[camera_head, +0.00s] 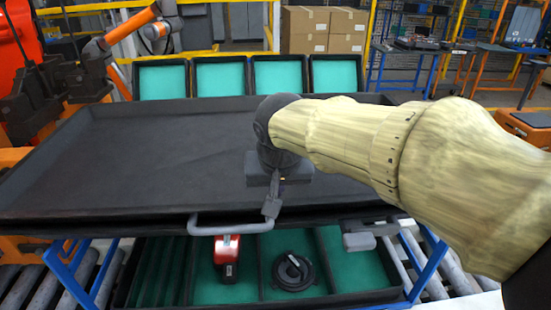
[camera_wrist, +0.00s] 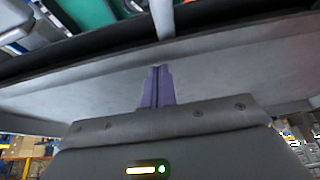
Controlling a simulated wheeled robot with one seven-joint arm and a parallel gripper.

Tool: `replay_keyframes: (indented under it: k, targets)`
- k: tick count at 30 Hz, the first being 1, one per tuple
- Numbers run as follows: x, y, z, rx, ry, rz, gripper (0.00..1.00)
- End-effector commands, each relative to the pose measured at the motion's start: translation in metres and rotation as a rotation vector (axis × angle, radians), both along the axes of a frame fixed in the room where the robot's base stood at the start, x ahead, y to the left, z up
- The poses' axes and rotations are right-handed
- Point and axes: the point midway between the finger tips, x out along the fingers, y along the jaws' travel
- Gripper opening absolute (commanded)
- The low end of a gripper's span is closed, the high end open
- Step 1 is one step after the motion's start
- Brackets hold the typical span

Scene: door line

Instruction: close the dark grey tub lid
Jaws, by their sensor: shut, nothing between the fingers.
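The dark grey tub lid (camera_head: 120,155) is a broad, shallow, rimmed panel across the middle of the head view. A light grey bar handle (camera_head: 235,227) is on its front edge. My gripper (camera_head: 270,208) is shut and empty at that front edge, close to the right part of the handle; I cannot tell whether they touch. In the wrist view my shut fingers (camera_wrist: 156,72) stand against a pale grey surface. Below the lid's front, green-lined compartments (camera_head: 262,250) show through a gap. My arm hides the lid's right part.
A red and black tool (camera_head: 227,260) and a black round part (camera_head: 293,271) lie in the lower compartments. Several green-lined panels (camera_head: 222,76) stand behind the lid. A blue frame (camera_head: 432,265) and rollers (camera_head: 455,260) are below. An orange robot arm (camera_head: 130,28) stands at the left.

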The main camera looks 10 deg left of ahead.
Motion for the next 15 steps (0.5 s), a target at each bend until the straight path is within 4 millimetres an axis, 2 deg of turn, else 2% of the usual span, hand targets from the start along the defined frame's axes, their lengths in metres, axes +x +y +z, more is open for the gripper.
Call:
replay_keyframes:
  k: [1, 3, 5, 15]
  targets:
    - [0.000, -0.001, 0.018, 0.005, -0.011, -0.001, 0.00]
    - [0.001, -0.001, 0.031, 0.010, -0.021, -0.002, 0.00]
    - [-0.009, -0.003, 0.034, 0.012, -0.026, -0.001, 0.00]
    - [-0.054, -0.015, 0.081, 0.013, -0.030, -0.004, 0.00]
